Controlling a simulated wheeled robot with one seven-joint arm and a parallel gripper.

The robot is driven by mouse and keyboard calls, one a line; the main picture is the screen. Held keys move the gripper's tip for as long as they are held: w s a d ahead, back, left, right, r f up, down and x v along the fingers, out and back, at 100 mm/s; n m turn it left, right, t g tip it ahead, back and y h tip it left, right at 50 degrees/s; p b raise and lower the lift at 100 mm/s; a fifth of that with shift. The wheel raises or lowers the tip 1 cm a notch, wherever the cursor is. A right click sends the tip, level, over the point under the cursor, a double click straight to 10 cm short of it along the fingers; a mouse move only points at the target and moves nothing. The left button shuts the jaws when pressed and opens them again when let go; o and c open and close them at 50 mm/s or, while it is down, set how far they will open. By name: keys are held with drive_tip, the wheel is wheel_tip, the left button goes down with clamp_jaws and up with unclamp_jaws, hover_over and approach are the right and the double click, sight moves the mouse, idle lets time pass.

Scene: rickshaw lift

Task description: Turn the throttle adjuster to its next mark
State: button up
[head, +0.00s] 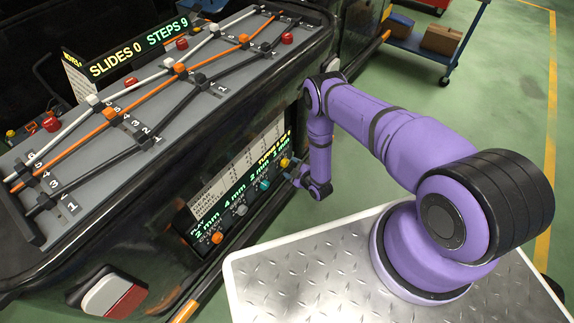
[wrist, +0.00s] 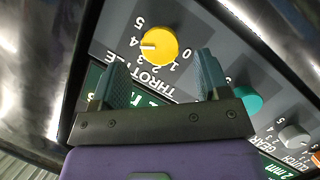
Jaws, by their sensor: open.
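The throttle adjuster is a yellow round knob (wrist: 158,46) above the word THROTTLE in the wrist view, ringed by marks 0 to 5. A white pointer on the knob faces left, near the 3 and 4; I cannot tell exactly which. My gripper (wrist: 161,62) is open, with one finger on each side of the knob's lower part as pictured. I cannot tell whether the fingers touch it. In the head view the yellow knob (head: 284,162) is at the right end of the row, with my gripper (head: 295,175) close beside it.
A teal knob (wrist: 247,100) and a grey knob (wrist: 294,136) sit nearby on the same panel. The head view also shows an orange knob (head: 217,237). A slide board (head: 150,105) with rails lies above; its sign reads SLIDES 0, STEPS 9.

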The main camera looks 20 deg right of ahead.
sight(287, 164)
drive_tip(key=shift+x, duration=1.75)
drive_tip(key=c, duration=0.9)
drive_tip(key=m+g+y, duration=0.1)
drive_tip(key=m, duration=0.2)
drive_tip(key=shift+d+r, duration=0.1)
drive_tip(key=shift+d, duration=0.05)
drive_tip(key=shift+w+m+g+y, duration=0.1)
drive_tip(key=shift+m+g+y, duration=0.65)
drive_tip(key=shift+m, duration=0.45)
